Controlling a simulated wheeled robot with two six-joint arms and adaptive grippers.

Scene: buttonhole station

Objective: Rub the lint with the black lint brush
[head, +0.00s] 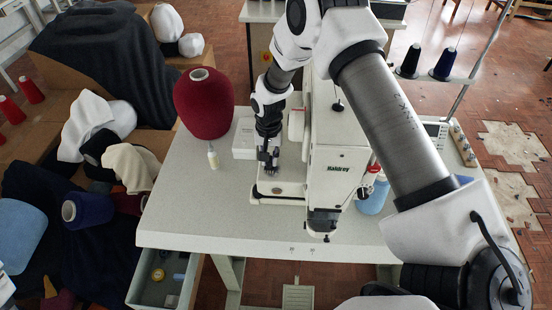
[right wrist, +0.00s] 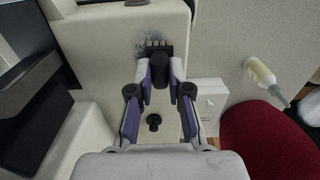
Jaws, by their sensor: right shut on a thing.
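My right gripper (head: 268,158) reaches down to the pale bed of the sewing machine (head: 338,180), left of its head. In the right wrist view the gripper (right wrist: 160,78) is shut on the black lint brush (right wrist: 159,66), one finger on each side of its handle. The brush's bristle end points away from the gripper and lies over a grey lint patch (right wrist: 143,50) on the pale machine surface. The brush covers part of the lint. I cannot tell how firmly the bristles touch. My left gripper is not in view.
A dark red thread cone (head: 203,105) and a small bottle (head: 212,157) stand on the table (head: 180,215) left of the machine. A white box (head: 244,140) is beside the gripper. A blue bottle (head: 374,197) stands right of the machine. The table's front left is clear.

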